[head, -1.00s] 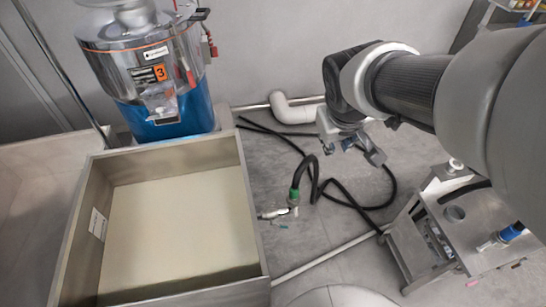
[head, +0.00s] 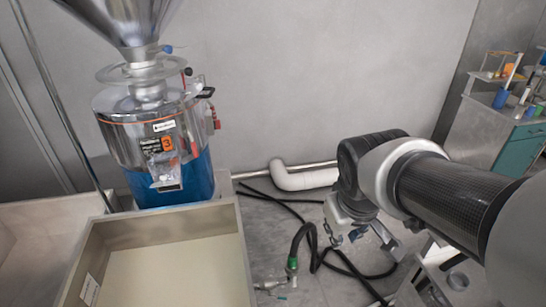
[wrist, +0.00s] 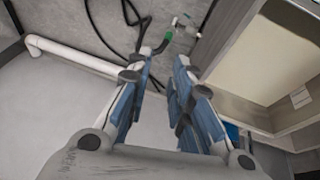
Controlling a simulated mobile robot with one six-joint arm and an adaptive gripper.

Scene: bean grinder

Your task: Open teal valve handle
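A black hose with a green collar (head: 292,263) ends at a small pale valve (head: 268,284) on the floor, right of the large tray. A tiny teal piece (head: 281,298) shows by the valve; it is too small to tell its position. In the wrist view the pale valve (wrist: 187,26) and green collar (wrist: 168,36) lie beyond my fingertips, near the top. My gripper (head: 372,236) is raised, right of the valve and apart from it. In the wrist view my gripper (wrist: 160,66) has its blue-padded fingers spread, with nothing between them.
A blue and steel grinder (head: 150,130) with a funnel stands behind the deep tray (head: 240,235). A white pipe (head: 305,178) runs along the wall. Black hose loops lie on the floor. A metal cart (head: 455,280) stands at lower right, a teal cabinet (head: 520,148) at far right.

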